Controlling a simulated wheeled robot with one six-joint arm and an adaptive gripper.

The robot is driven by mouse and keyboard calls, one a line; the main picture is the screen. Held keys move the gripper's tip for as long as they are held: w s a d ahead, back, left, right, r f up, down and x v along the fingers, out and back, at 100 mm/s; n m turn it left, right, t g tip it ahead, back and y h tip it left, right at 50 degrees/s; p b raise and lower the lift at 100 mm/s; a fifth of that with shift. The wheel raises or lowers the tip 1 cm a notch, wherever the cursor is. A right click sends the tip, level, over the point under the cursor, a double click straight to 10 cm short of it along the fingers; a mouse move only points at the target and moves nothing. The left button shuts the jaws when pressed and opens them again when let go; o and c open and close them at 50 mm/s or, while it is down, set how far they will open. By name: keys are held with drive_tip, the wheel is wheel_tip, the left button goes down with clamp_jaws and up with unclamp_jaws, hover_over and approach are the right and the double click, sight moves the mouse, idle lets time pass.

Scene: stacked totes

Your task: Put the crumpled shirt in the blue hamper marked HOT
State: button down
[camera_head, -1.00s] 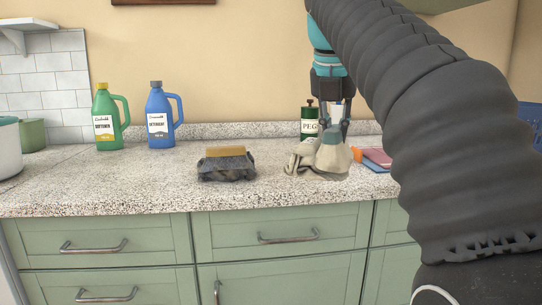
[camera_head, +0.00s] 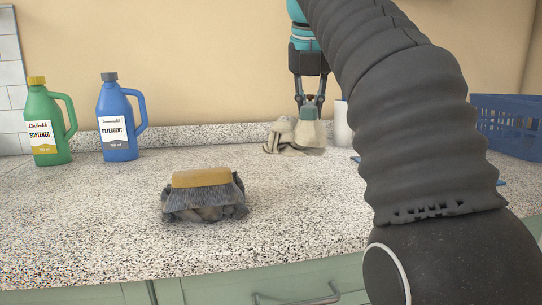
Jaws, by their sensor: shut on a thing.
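A beige crumpled cloth (camera_head: 290,138) lies on the counter near the back wall, in the head view. Its right part rises to a peak between the fingers of my gripper (camera_head: 310,103), which is shut on it; its lower part rests on or just above the counter, I cannot tell which. A dark grey crumpled cloth-like thing (camera_head: 205,213) lies nearer the front under a brush (camera_head: 202,178) with a yellow back and grey bristles. A blue slatted basket (camera_head: 508,122) stands at the right edge, partly cut off and partly behind my arm. No HOT mark shows on it.
A green softener bottle (camera_head: 50,122) and a blue detergent bottle (camera_head: 119,118) stand at the back left. A white cylinder (camera_head: 342,125) stands just right of the held cloth. My arm hides much of the right counter. The speckled counter (camera_head: 110,215) is clear at front left.

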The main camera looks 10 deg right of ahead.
drive_tip(key=shift+w+a+f+b, duration=0.2)
drive_tip(key=shift+w+a+f, duration=0.45)
drive_tip(key=shift+w+f, duration=0.95)
drive_tip(key=shift+w+a+f+b, duration=0.15)
drive_tip(key=shift+w+a+f, duration=0.5)
drive_tip(key=shift+w+f, duration=0.95)
drive_tip(key=shift+w+a+f+b, duration=0.2)
drive_tip(key=shift+w+a+f, duration=0.45)
drive_tip(key=shift+w+f, duration=0.9)
drive_tip(key=shift+s+f, duration=0.25)
drive_tip(key=shift+f, duration=0.1)
drive_tip(key=c, duration=1.2)
unclamp_jaws()
